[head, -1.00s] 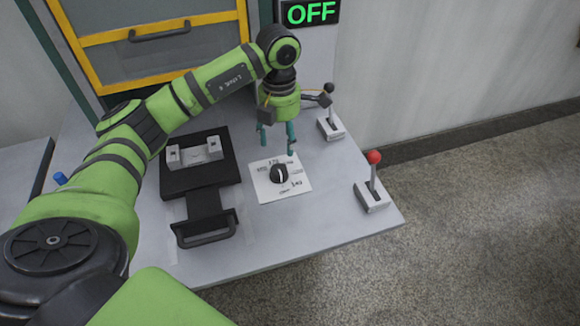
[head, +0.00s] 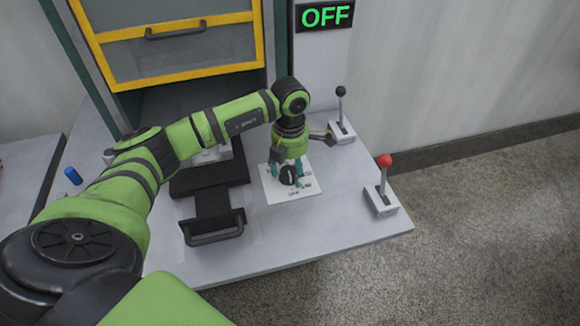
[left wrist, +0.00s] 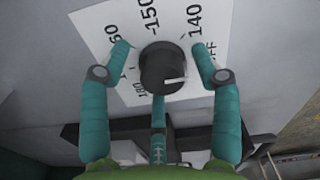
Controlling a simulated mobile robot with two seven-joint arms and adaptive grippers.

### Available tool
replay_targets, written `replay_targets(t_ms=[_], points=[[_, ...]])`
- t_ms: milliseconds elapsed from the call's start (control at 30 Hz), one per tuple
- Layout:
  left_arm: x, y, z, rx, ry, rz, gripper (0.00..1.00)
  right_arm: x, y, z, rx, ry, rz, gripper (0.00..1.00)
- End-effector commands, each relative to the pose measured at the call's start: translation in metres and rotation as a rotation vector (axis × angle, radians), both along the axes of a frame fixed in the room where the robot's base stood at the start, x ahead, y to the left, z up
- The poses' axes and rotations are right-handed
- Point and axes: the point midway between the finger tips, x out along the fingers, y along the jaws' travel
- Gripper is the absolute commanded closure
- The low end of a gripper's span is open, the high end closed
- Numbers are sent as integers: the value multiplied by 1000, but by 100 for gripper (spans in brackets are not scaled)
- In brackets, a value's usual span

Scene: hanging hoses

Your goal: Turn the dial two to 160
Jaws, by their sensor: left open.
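The black round dial (head: 288,174) sits on a white printed card (head: 308,187) on the grey table. In the left wrist view the dial (left wrist: 160,66) has a white pointer mark on its right side, toward the partly hidden "OFF" print. Labels 150 and 140 and a cut-off "60" show around it; other print is partly hidden. My left gripper (head: 287,168) is down over the dial, with its teal fingers open. In the left wrist view the fingers (left wrist: 160,62) stand around the dial, with visible gaps on both sides. My right gripper is not in view.
A red-knobbed lever (head: 383,185) stands right of the card, and a black-knobbed lever (head: 342,115) behind it. A black handled slide (head: 212,215) lies left. A display (head: 325,16) reads OFF. A yellow-framed drawer (head: 180,45) is at the back.

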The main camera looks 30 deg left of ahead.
Motion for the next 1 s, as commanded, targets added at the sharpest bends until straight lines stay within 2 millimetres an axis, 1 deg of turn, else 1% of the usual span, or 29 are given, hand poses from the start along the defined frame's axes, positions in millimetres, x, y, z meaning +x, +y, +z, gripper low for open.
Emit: replay_targets(t_ms=[100, 167, 200, 233, 267, 667, 867, 1000], points=[[0, 0, 0, 0, 0, 0, 37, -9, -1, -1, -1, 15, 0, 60], [0, 0, 0, 0, 0, 0, 61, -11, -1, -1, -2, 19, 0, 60], [0, 0, 0, 0, 1, 0, 77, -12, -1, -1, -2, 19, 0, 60], [0, 0, 0, -1, 0, 0, 89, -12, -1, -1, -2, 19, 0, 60], [0, 0, 0, -1, 0, -1, 92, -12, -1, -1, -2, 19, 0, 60], [1, -1, 0, -4, -4, 37, 92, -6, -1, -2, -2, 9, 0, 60], [2, -1, 0, -6, -5, 144, 92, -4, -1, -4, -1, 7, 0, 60], [2, -1, 0, -7, -6, 260, 92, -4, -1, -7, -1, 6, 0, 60]])
